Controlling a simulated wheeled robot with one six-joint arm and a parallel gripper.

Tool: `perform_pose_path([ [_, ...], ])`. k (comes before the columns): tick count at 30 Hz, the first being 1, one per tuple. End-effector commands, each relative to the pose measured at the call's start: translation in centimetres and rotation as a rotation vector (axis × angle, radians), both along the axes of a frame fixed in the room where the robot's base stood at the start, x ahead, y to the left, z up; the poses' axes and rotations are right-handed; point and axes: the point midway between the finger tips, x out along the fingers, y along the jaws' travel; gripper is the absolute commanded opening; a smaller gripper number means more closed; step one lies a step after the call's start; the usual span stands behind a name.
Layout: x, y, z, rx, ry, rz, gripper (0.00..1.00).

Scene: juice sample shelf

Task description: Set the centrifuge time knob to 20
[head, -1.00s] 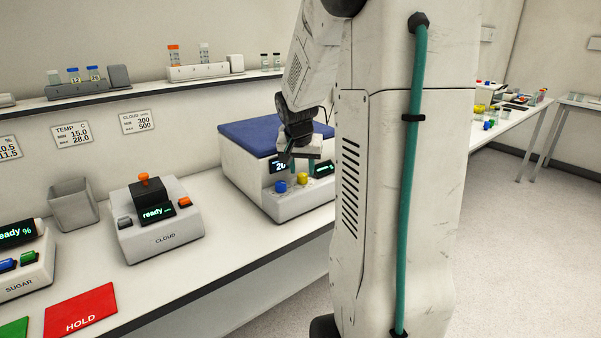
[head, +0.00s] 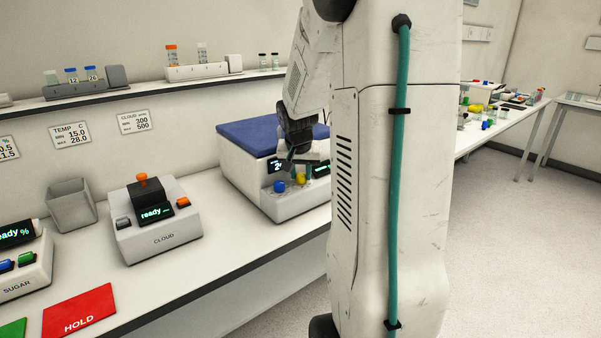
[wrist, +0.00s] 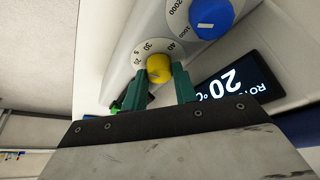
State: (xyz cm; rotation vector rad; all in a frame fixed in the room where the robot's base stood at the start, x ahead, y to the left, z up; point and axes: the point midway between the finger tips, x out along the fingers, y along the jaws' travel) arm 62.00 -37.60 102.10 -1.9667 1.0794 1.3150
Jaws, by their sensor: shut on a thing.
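The centrifuge (head: 262,180) is a white box with a blue lid on the bench. On its front sit a blue knob (head: 279,186) and a yellow knob (head: 300,178). In the wrist view the yellow knob (wrist: 158,66) has a dial with numbers including 30 and 40, so it looks like the time knob. My gripper's green fingers (wrist: 160,76) are shut on its two sides. The blue knob (wrist: 210,18) has a dial with 2000 and is clear of the fingers. I cannot read the yellow knob's setting. In the head view my gripper (head: 302,172) is partly hidden by my arm.
A dark display (wrist: 235,85) beside the knobs shows 20. The CLOUD device (head: 158,228) and a grey bin (head: 72,204) stand to the left on the bench. A shelf (head: 150,89) with vials runs above. A red HOLD mat (head: 80,312) lies at the front left.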

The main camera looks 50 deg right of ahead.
Motion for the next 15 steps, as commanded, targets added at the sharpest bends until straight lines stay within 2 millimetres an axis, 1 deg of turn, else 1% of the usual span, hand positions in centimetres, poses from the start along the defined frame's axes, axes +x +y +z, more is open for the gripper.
perform_pose_path([
  [15,-0.20,-0.19,0.04,0.000,-0.002,0.333,0.05],
])
